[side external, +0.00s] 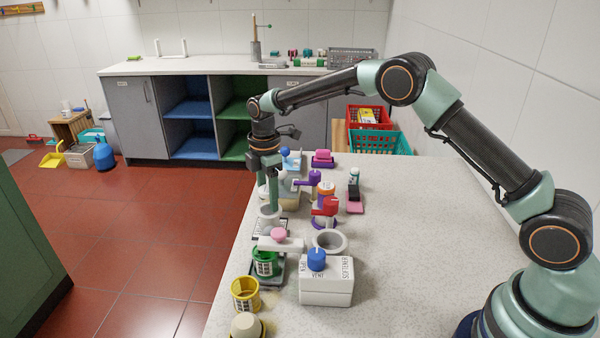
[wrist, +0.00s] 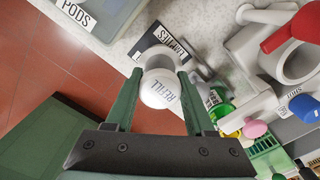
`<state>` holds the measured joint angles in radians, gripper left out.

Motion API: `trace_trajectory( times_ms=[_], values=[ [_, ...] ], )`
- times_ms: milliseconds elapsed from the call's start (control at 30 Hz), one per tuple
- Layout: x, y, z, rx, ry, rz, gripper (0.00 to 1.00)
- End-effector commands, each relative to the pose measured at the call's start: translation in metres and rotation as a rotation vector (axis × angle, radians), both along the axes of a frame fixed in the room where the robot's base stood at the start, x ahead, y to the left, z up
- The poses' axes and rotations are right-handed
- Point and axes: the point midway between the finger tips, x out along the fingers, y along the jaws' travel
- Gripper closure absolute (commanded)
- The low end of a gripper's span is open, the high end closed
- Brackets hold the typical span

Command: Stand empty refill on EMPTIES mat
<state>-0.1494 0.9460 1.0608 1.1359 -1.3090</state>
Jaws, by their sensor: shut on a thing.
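The refill (wrist: 160,90) is a pale, rounded piece with "REFILL" printed on it, held between my two green fingers in the wrist view. My gripper (wrist: 160,78) is shut on it. The dark EMPTIES mat (wrist: 146,42), with a white lettered label, lies on the worktop just beyond the refill. In the side view my gripper (side external: 270,205) points down at the mat's area, near the worktop's left edge. The refill's base is partly hidden, so I cannot tell whether it touches the mat.
A white block (side external: 327,291) with a blue knob (side external: 317,260) stands nearer the camera. A green cup (side external: 265,262) and yellow cup (side external: 245,293) stand near the left edge. A red-handled piece (side external: 325,207) is close by on the right. The worktop's right side (side external: 410,230) is clear.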

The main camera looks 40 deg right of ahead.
Motion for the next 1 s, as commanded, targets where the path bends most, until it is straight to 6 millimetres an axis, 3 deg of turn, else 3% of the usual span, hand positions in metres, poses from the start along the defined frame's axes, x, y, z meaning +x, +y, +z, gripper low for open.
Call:
trace_trajectory(
  times_ms=[400, 433, 500, 833, 1000],
  values=[
    [0.0, 0.0, -0.005, 0.0, -0.001, 0.0, 1.0],
    [0.0, 0.0, -0.005, 0.0, -0.001, 0.0, 0.38],
    [0.0, 0.0, -0.005, 0.0, -0.001, 0.0, 0.12],
    [0.0, 0.0, -0.004, 0.0, -0.001, 0.0, 0.11],
    [0.001, 0.0, 0.012, 0.001, -0.004, 0.0, 0.11]
  ],
)
